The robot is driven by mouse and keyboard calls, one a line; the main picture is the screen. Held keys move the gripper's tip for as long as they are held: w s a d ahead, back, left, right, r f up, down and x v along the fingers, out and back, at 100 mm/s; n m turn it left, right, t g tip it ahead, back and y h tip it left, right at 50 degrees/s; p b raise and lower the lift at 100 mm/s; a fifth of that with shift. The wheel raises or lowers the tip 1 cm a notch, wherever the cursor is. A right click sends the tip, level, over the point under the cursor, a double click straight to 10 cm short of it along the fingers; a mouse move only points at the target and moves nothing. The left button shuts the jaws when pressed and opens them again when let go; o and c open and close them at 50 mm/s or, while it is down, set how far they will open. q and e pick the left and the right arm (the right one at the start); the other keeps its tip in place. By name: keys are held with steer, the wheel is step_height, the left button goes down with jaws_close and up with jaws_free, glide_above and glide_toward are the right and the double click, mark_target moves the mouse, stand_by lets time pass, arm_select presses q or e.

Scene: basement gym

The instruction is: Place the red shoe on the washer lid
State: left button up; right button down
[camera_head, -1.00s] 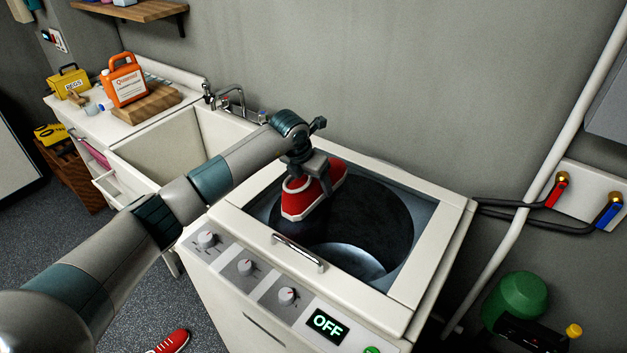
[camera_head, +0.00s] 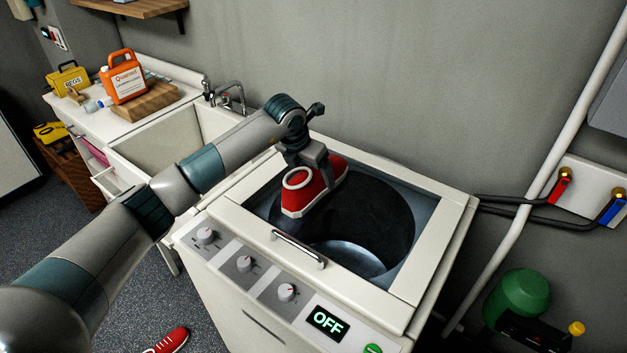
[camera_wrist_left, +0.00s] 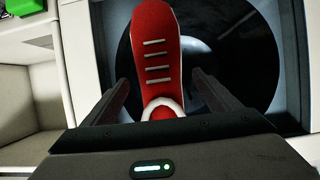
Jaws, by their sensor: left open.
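A red shoe (camera_head: 310,192) with a white sole and white collar lies on the glass of the washer lid (camera_head: 351,270), toward its back left. The lid is closed, with a white frame, a handle and a clear window. My left gripper (camera_head: 318,166) is open just above the shoe. In the left wrist view the shoe (camera_wrist_left: 157,60) lies lengthwise between the two spread fingers (camera_wrist_left: 160,95), with a gap on each side. A second red shoe (camera_head: 170,342) shows partly on the floor at the bottom. My right gripper is not in view.
The control panel (camera_head: 243,266) with knobs and an OFF display is at the washer front. A sink (camera_head: 165,150) and a counter with an orange jug (camera_head: 124,78) stand to the left. Hoses and a pipe (camera_head: 545,190) are at right. The lid's right side is clear.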

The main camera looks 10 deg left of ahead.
arm_select(q)
steer(key=b+v, duration=0.3)
steer(key=v, duration=0.5)
steer(key=shift+s, duration=0.1)
steer(key=shift+s+a+r+b, duration=0.15)
steer(key=shift+r+b, duration=0.15)
steer(key=shift+r, duration=0.2)
